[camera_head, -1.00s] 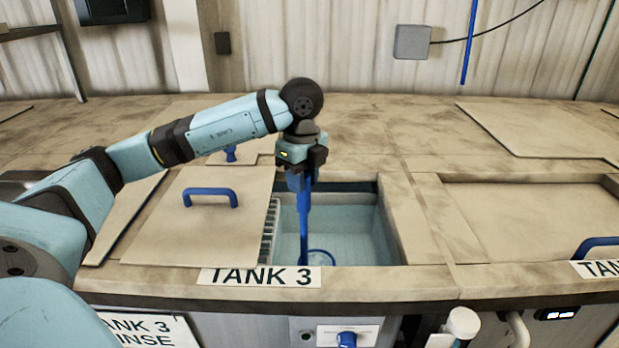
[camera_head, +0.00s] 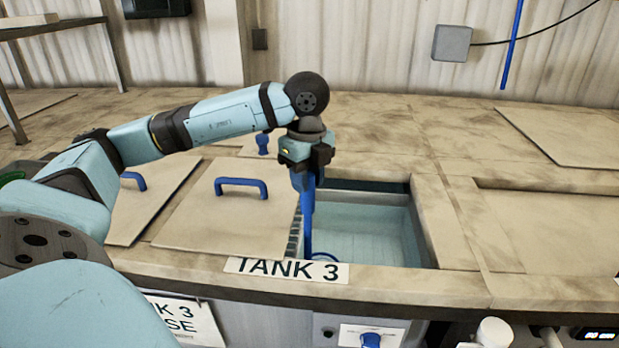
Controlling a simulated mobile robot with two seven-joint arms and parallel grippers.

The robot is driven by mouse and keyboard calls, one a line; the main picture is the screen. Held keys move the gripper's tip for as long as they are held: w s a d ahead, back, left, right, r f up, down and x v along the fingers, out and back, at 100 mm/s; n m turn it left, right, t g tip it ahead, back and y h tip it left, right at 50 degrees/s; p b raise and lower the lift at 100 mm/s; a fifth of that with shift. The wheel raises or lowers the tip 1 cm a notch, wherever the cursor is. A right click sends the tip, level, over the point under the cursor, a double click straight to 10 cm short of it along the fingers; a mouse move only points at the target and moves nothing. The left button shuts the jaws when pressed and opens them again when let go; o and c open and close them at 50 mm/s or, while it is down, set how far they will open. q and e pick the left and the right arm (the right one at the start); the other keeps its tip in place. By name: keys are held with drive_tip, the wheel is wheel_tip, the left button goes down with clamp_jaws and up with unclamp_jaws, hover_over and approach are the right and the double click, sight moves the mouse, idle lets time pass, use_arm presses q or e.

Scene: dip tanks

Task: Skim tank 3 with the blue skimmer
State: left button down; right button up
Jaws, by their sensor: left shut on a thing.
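My left gripper (camera_head: 305,165) is shut on the blue skimmer (camera_head: 307,218), which hangs down into the opening of tank 3 (camera_head: 380,235). The skimmer's handle is upright, near the left side of the opening. Its hoop is low in the tank and shows only in part behind the front rim. The tank 3 lid (camera_head: 210,215), with a blue handle, lies to the left of the opening and leaves it uncovered. The TANK 3 label (camera_head: 286,269) is on the front edge. My right gripper is not in view.
A second lid with a blue handle (camera_head: 132,180) lies further left. Another lid (camera_head: 570,140) lies at the back right, behind a neighbouring recessed tank area (camera_head: 555,225). A grey box (camera_head: 452,43) is on the back wall. The deck behind tank 3 is mostly clear.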

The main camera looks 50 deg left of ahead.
use_arm(q)
wheel_tip(320, 180, up, 15)
drive_tip(key=p, duration=1.1)
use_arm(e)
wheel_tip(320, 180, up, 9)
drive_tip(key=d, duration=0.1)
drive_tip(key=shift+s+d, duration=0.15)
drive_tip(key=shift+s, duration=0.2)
use_arm(q)
drive_tip(key=shift+s+f, duration=0.1)
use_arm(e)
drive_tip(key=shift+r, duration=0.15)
